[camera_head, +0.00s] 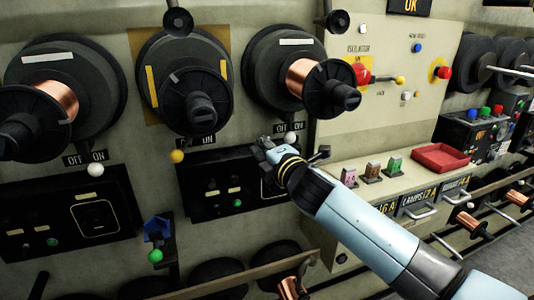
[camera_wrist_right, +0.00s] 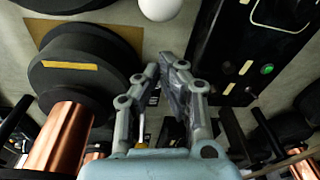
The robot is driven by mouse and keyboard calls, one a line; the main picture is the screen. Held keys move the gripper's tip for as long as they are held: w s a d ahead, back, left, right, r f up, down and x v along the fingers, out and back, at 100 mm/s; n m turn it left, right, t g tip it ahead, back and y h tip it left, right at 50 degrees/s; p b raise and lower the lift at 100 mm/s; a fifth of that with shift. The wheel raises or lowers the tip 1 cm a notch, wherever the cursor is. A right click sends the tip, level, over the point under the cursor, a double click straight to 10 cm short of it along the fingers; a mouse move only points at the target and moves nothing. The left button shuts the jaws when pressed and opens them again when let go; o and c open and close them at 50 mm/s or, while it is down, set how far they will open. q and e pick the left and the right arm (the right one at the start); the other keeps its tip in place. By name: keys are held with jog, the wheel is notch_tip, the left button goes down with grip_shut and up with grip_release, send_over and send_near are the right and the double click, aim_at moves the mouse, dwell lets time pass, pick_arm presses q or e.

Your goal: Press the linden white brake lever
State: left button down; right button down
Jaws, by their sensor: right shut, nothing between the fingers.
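A white ball-tipped brake lever (camera_head: 290,136) sticks out below the right of the three large spools, next to its ON label. Its ball (camera_wrist_right: 160,8) shows at the top edge of the right wrist view, cut off by the frame. A second white ball lever (camera_head: 95,169) is under the left spool. I cannot tell from shade alone which one is linden white. My right gripper (camera_head: 264,150) is beside the right-hand white ball, a little left of and below it. Its fingers (camera_wrist_right: 164,68) are shut and empty, apart from the ball. My left gripper is not in view.
A yellow ball lever (camera_head: 177,156) and a green ball lever (camera_head: 155,255) are to the left. Large spools (camera_head: 185,80) jut out above the levers. A black panel (camera_head: 215,190) lies behind my gripper. A cream console (camera_head: 390,175) with a red tray (camera_head: 440,157) is at the right.

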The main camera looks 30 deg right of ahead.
jog(key=shift+s+d+r, duration=0.15)
jog(key=shift+s+d, duration=0.3)
jog(key=shift+d, duration=0.25)
jog(key=shift+s+d+r, duration=0.1)
jog(key=shift+s+d, duration=0.3)
jog(key=shift+d, duration=0.25)
jog(key=shift+s+d+p, duration=0.4)
jog(key=shift+s+d, duration=0.1)
jog(key=shift+s, duration=0.05)
jog(key=d+n+y, duration=0.1)
jog(key=y, duration=0.1)
jog(key=s+d+n+y+p, duration=0.1)
jog(key=y, duration=0.1)
jog(key=s+d+n+y, duration=0.1)
jog(key=n+y, duration=0.1)
jog(key=shift+s+d+p, duration=0.25)
jog(key=shift+d+p, duration=0.05)
jog(key=shift+p, duration=0.05)
jog(key=n+g+y+b, duration=0.3)
jog(key=n+y+b, duration=0.2)
jog(key=y+b, duration=0.3)
send_near(292, 142)
jog(key=shift+w+d+h+b, duration=0.65)
jog(key=shift+w+d, duration=0.4)
jog(key=shift+w, duration=0.5)
jog(key=shift+r, duration=0.15)
jog(key=shift+d+r, duration=0.1)
